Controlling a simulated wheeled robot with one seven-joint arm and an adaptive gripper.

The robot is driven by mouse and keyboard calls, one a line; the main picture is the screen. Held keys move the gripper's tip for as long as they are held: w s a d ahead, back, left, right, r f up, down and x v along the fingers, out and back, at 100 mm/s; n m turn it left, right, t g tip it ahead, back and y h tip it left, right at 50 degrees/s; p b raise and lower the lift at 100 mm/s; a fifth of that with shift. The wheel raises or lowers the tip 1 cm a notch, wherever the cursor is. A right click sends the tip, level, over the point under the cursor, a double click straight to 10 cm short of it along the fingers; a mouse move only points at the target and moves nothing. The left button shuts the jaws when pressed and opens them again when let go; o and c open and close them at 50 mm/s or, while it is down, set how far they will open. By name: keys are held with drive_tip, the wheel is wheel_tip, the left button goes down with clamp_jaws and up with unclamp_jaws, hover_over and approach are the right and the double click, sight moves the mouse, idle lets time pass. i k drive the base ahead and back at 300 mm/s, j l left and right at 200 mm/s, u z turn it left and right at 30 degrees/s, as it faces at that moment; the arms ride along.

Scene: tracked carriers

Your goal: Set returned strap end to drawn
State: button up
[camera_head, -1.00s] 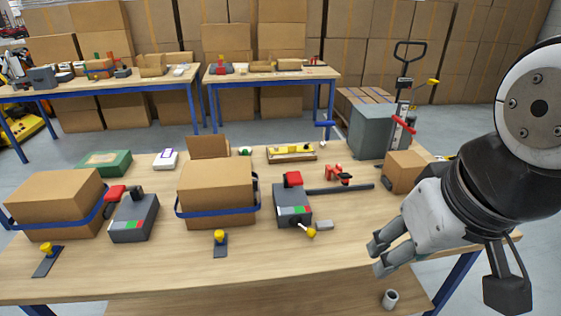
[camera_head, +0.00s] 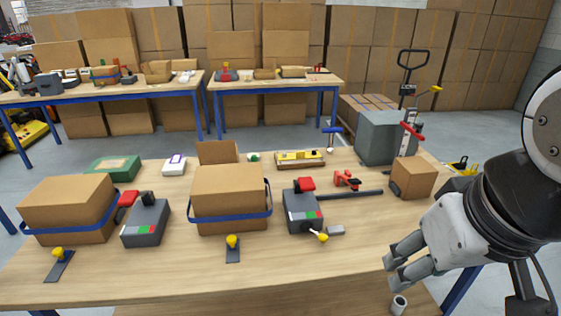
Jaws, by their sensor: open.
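Two cardboard boxes with blue straps stand on the wooden table: the left box (camera_head: 68,208) and the middle box (camera_head: 230,196). A yellow knob on a dark strip lies in front of each, the left knob (camera_head: 57,253) and the middle knob (camera_head: 232,241). A grey device with a red part (camera_head: 146,222) stands right of the left box. A similar grey device (camera_head: 301,209) stands right of the middle box, with a yellow-ended lever (camera_head: 322,237) at its front. I cannot tell which part is the returned strap end. My gripper (camera_head: 391,273) is open and empty, over the table's right front.
A small box (camera_head: 411,178), a grey bin (camera_head: 383,137), a red clamp (camera_head: 346,180) and a dark bar (camera_head: 352,192) lie at the right. A green box (camera_head: 113,167) and a yellow level (camera_head: 299,158) are at the back. The table's front middle is clear.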

sight(231, 240)
drive_tip(key=u, duration=0.65)
drive_tip(key=i, duration=0.85)
drive_tip(key=k, duration=1.25)
